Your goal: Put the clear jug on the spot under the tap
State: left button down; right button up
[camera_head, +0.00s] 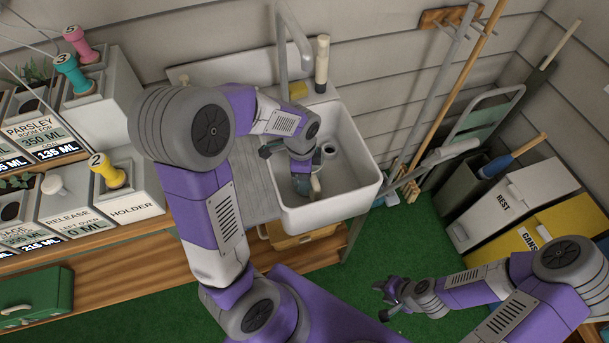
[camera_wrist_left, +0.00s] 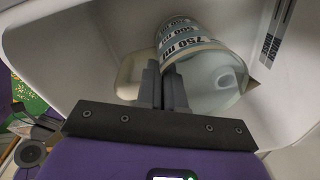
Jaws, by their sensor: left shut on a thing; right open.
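The clear jug (camera_wrist_left: 208,68), with printed volume marks and a pale handle (camera_wrist_left: 130,78), is in the white sink (camera_head: 350,193). In the left wrist view it lies across the picture, its round end toward the right. My left gripper (camera_wrist_left: 166,88) is shut on it at the handle side; the fingers hide the exact grip. In the head view my left gripper (camera_head: 303,180) reaches down into the sink and mostly hides the jug. The tap (camera_head: 281,50) rises behind the sink, above a round drain (camera_head: 329,150). My right gripper (camera_head: 388,293) is open and empty, over the green floor.
A yellow sponge (camera_head: 298,90) and a pale bottle (camera_head: 322,64) stand on the sink's back ledge. Labelled holders with coloured stamps (camera_head: 107,170) line the left bench. Brooms (camera_head: 450,95) and bins (camera_head: 512,200) stand at right. The sink walls closely surround my left gripper.

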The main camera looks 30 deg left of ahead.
pick_arm(q)
jog(key=shift+f, duration=0.1)
jog(key=c, duration=1.7)
grip_release()
jog(key=shift+f, duration=0.15)
jog(key=o, duration=0.4)
jog(key=shift+o, duration=0.2)
notch_tip(320, 180, up, 12)
jog(key=p, duration=0.4)
jog(key=shift+s+r, duration=0.2)
jog(key=shift+s, duration=0.15)
jog(key=shift+a, duration=0.1)
